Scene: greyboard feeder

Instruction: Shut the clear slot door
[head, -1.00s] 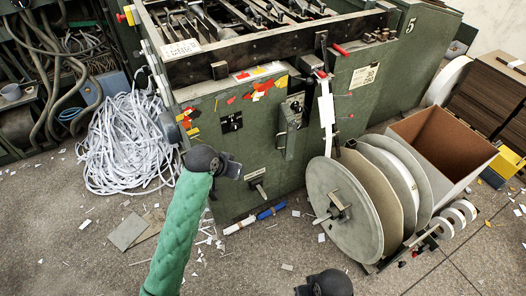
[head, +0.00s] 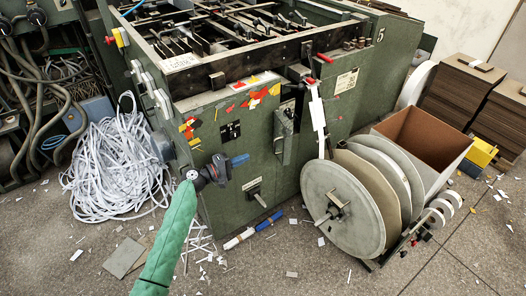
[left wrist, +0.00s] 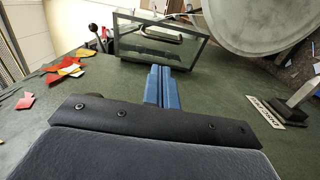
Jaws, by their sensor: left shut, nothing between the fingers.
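The clear slot door (head: 284,135) is a framed pane on the front of the green machine (head: 232,150). In the left wrist view the clear slot door (left wrist: 160,42) stands out from the green face, with its frame and see-through pane beyond the fingers. My left gripper (head: 240,160) is to the left of the door and a little lower, close to the machine front. Its blue fingers (left wrist: 161,88) are shut together with nothing between them, apart from the door. My right gripper is not in view.
A large reel (head: 342,208) stands in front of the machine at the right, beside an open brown-lined box (head: 425,135). A small lever (head: 257,194) sticks out below the door. White strips (head: 118,165) lie heaped at the left. Paper scraps litter the floor.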

